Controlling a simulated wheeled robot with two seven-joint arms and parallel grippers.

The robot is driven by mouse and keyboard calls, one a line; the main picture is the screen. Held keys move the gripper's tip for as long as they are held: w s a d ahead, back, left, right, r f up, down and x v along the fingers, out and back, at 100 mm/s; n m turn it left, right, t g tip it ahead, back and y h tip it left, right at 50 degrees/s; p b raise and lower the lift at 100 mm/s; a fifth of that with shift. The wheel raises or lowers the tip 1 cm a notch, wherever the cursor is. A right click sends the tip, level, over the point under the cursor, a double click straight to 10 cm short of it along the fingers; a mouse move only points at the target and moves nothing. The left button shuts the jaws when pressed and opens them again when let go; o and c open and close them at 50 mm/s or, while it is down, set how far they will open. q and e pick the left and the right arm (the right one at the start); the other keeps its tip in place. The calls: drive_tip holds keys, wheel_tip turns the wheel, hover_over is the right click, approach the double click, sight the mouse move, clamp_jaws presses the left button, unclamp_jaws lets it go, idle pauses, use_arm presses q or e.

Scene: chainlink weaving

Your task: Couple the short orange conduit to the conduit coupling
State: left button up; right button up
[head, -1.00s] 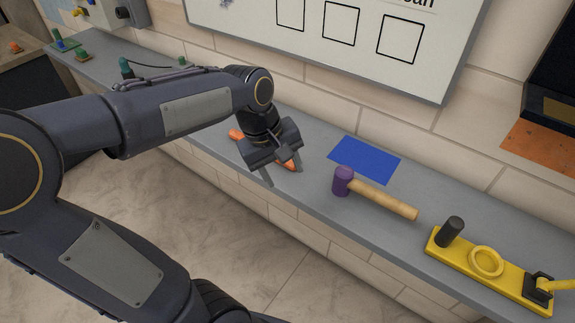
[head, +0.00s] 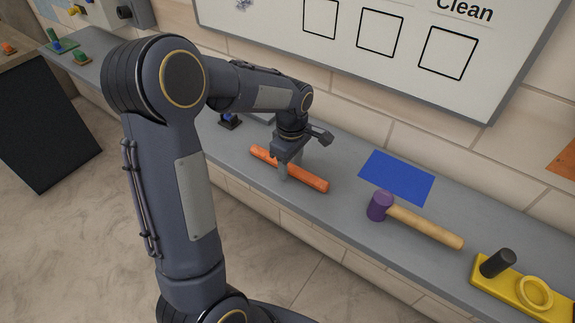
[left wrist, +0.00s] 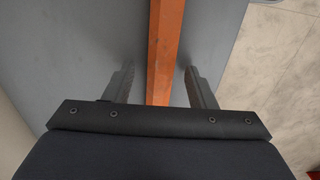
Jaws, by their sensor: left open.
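The short orange conduit (head: 313,180) lies flat along the grey ledge. My left gripper (head: 288,172) points down over the middle of it, open. In the left wrist view, the conduit (left wrist: 164,45) runs between the two fingers of the left gripper (left wrist: 158,72), with a gap on each side. A small dark blue fitting (head: 229,121) stands on the ledge behind my arm, partly hidden; I cannot tell whether it is the conduit coupling. My right gripper is not in view.
A purple-headed mallet (head: 424,225) lies to the right, beside a blue square (head: 397,178). A yellow fixture (head: 513,289) with a black post and a ring stands at the far right. A whiteboard (head: 290,45) hangs behind. The ledge's front edge is close to the conduit.

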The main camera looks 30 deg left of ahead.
use_arm(q)
drive_tip(key=shift+f, duration=0.2)
clamp_jaws()
idle(0.3)
